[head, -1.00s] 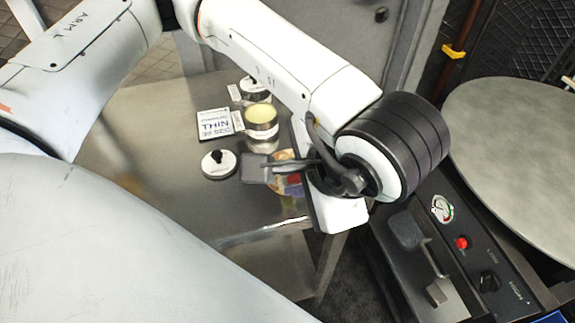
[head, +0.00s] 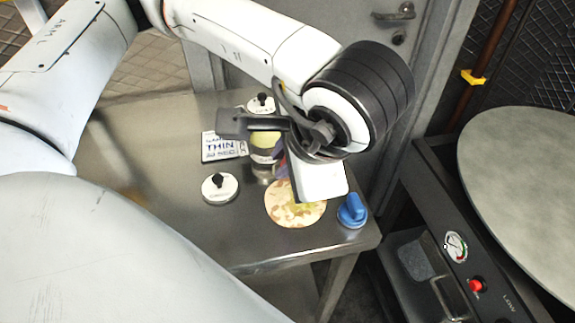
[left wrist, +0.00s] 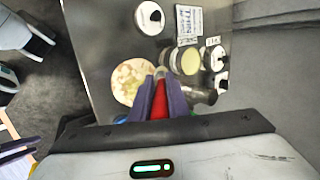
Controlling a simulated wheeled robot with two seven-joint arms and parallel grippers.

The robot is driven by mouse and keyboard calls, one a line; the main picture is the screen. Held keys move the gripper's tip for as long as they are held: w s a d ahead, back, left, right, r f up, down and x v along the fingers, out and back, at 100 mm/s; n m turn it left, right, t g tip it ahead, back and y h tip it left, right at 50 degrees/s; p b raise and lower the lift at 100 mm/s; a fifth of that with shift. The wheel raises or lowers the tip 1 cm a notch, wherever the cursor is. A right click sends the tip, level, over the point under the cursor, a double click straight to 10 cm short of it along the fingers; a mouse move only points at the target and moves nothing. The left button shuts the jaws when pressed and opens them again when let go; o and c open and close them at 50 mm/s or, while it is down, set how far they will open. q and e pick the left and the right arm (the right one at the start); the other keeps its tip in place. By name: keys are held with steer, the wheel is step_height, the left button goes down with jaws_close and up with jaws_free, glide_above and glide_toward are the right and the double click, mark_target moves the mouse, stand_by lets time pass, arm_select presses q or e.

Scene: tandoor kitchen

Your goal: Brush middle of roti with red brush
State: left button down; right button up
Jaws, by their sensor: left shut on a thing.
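The roti (head: 283,205) is a round, mottled tan disc flat on the steel table, partly hidden by my left wrist in the head view. A yellow patch shows on it. The roti also shows in the left wrist view (left wrist: 124,88). My left gripper (head: 281,160) is at its far side, above the table. In the left wrist view its purple fingers (left wrist: 160,96) are shut on the red brush (left wrist: 160,103). The brush points toward the roti's right edge there; whether its tip touches cannot be told.
A jar with yellow content (head: 264,172) stands behind the roti. A white lid with a black knob (head: 228,194), a label card (head: 212,150) and a blue object (head: 352,211) are nearby. A round griddle (head: 530,190) is at right. The table's left is clear.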

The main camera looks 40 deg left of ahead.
arm_select(q)
steer(key=shift+s+r+p, duration=0.1)
steer(key=shift+r+p, duration=0.2)
steer(key=shift+r, duration=0.35)
steer(key=shift+r+p, duration=1.6)
steer(key=shift+r, duration=0.55)
steer(key=shift+f+b, duration=0.45)
